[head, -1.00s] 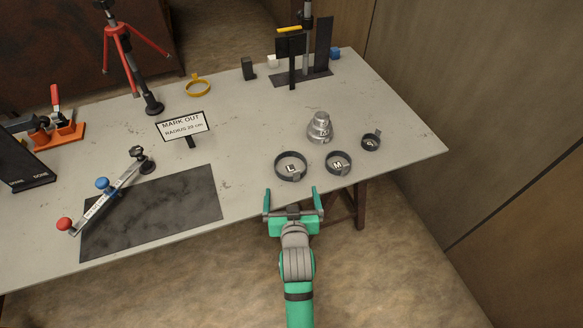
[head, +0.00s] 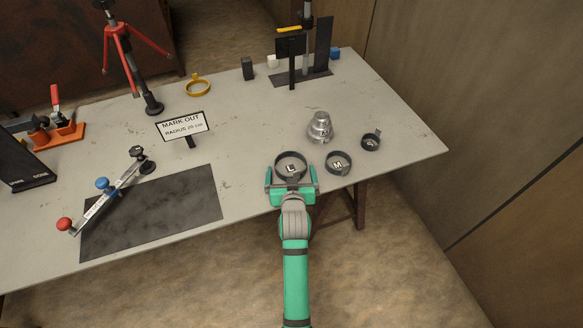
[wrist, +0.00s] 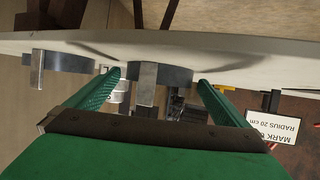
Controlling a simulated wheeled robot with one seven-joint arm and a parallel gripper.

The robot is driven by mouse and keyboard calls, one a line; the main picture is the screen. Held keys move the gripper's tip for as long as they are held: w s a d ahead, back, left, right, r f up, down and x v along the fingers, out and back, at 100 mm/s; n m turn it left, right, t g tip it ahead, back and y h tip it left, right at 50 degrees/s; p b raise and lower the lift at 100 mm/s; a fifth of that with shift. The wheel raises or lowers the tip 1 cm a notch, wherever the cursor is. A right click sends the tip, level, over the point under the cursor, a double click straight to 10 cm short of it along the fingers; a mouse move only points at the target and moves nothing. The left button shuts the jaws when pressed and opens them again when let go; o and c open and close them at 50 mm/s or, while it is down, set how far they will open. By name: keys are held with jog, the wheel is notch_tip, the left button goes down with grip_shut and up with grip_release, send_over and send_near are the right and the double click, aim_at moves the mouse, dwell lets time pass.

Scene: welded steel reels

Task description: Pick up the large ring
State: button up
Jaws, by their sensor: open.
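The large ring (head: 291,153), dark grey and marked L, lies on the grey bench near its front edge. In the wrist view it shows as a dark band (wrist: 174,75) with a lighter tab (wrist: 147,84) facing me. My gripper (head: 290,172) is open, with its green fingers on the left and right of the large ring in the head view. The wrist view shows the ring between the finger tips (wrist: 159,79), with no clear contact. The gripper body covers part of the ring's near side.
The M ring (head: 339,162) lies close on the right, with a smaller ring (head: 371,142) beyond. A stepped metal cone (head: 319,127) stands behind them. A sign (head: 183,127) and dark plate (head: 150,212) are to the left. Bench between sign and cone is clear.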

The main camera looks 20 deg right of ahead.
jog(key=shift+w+d+f, duration=0.2)
jog(key=shift+w+f, duration=0.05)
jog(key=shift+w, duration=0.35)
jog(key=c, duration=1.2)
jog(key=shift+r, duration=0.2)
